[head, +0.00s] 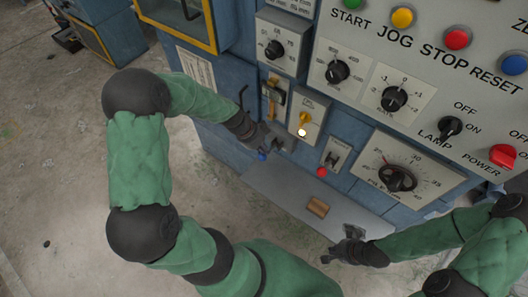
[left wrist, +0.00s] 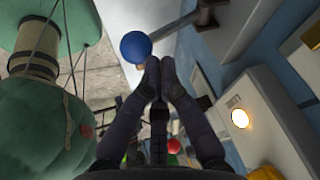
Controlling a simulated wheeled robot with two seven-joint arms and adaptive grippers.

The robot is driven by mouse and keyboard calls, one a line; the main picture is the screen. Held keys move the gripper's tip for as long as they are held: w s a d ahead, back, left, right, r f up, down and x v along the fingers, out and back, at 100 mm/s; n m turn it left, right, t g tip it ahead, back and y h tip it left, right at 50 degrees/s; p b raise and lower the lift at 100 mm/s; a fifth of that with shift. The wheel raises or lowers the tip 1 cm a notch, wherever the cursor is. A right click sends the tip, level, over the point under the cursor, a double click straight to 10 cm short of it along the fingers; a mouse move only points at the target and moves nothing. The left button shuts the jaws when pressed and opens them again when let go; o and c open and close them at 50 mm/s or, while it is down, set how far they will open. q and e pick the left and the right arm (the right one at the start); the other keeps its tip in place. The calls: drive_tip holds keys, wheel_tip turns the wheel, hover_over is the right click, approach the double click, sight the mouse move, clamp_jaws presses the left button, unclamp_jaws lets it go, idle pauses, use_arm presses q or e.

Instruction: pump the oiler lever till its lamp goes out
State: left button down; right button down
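The oiler lever (left wrist: 185,32) is a grey bar with a blue ball (left wrist: 135,45) at its end. In the head view the ball (head: 262,155) shows just below my left gripper (head: 270,138), which hides much of the bar. In the left wrist view, my left gripper's fingertips (left wrist: 160,68) are together with nothing seen between them. They overlap the picture close to the ball and bar; I cannot tell whether they touch. The round lamp (head: 302,133) glows pale yellow on its plate, also in the left wrist view (left wrist: 240,118). My right gripper (head: 339,245) is open and empty, low at the right.
A small switch with a red ball (head: 321,171) is right of the lamp. A pressure dial (head: 397,179) and several knobs and buttons cover the blue machine's front. A brown block (head: 318,207) lies on the grey ledge (head: 275,193) below.

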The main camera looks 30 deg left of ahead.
use_arm(q)
drive_tip(key=shift+s+f+b, duration=0.4)
drive_tip(key=shift+f+b, duration=0.45)
drive_tip(key=shift+b, duration=0.25)
drive_tip(key=shift+s+f+b, duration=0.4)
drive_tip(key=shift+f+b, duration=0.45)
drive_tip(key=shift+b, duration=0.2)
drive_tip(key=shift+s+f+b, duration=0.4)
drive_tip(key=shift+f+b, duration=0.45)
drive_tip(key=shift+b, duration=0.25)
idle(3.2)
drive_tip(key=shift+r, duration=0.15)
idle(0.5)
drive_tip(key=shift+w+r+p, duration=0.55)
drive_tip(key=shift+r+p, duration=0.1)
drive_tip(key=shift+r, duration=0.45)
drive_tip(key=shift+w+r+p, duration=0.55)
drive_tip(key=shift+r+p, duration=0.05)
drive_tip(key=shift+r, duration=0.5)
drive_tip(key=shift+w+r+p, duration=0.55)
drive_tip(key=shift+r+p, duration=0.1)
drive_tip(key=shift+r, duration=0.45)
